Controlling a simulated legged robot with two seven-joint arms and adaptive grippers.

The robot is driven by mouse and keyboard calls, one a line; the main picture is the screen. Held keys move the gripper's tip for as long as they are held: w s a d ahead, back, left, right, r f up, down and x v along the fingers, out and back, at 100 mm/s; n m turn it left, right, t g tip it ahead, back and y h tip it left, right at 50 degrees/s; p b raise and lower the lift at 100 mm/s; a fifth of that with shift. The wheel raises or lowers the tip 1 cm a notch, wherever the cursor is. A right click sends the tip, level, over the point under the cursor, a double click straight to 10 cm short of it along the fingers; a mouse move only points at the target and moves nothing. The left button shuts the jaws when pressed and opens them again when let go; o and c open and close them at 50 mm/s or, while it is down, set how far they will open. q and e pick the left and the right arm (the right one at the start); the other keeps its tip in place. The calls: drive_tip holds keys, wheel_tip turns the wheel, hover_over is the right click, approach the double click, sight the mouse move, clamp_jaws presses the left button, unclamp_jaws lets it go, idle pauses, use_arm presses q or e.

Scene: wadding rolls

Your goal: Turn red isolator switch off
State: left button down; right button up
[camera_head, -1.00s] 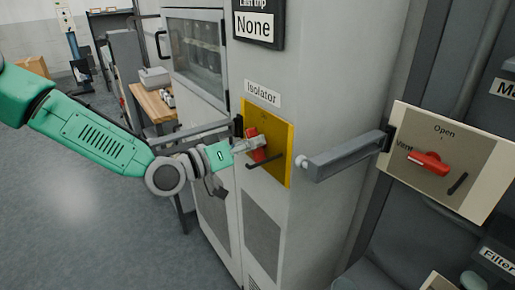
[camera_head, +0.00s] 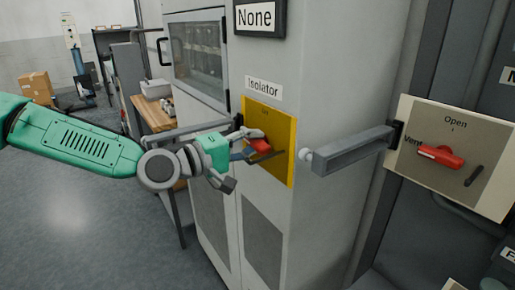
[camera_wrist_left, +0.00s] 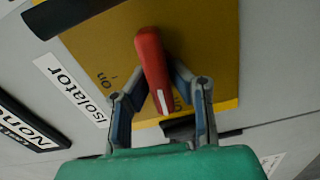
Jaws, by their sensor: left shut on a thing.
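The red isolator switch (camera_head: 259,146) is on a yellow plate (camera_head: 282,170) on the grey cabinet, under the "Isolator" label (camera_head: 264,87). My left gripper (camera_head: 249,145) reaches it from the left and is shut on its handle. In the left wrist view the red handle (camera_wrist_left: 152,62) lies between the two fingers of the gripper (camera_wrist_left: 158,78). Its white-marked end points down toward the palm. An "On" marking (camera_wrist_left: 107,81) shows on the plate beside a finger. Fingers partly hide the switch in the head view. My right gripper is not in view.
A grey bar (camera_head: 350,152) with a round end sticks out right of the yellow plate. Another panel (camera_head: 480,143) with a red handle (camera_head: 440,155), marked "Open" and "Vent", is farther right. A wooden bench (camera_head: 154,112) stands behind my left arm. Open floor lies at lower left.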

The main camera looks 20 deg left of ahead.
use_arm(q)
drive_tip(key=shift+s+a+f+n+b, duration=0.1)
drive_tip(key=shift+f+n+b, duration=0.25)
drive_tip(key=shift+f+n, duration=0.25)
drive_tip(key=shift+r, duration=0.1)
drive_tip(key=c, duration=1.5)
unclamp_jaws()
drive_tip(key=shift+s+a+r, duration=0.1)
drive_tip(key=shift+a+r, duration=0.1)
drive_tip(key=shift+a, duration=0.35)
drive_tip(key=v, duration=1.1)
drive_tip(key=shift+s, duration=0.35)
drive_tip(key=shift+a+f, duration=0.1)
drive_tip(key=shift+a, duration=0.15)
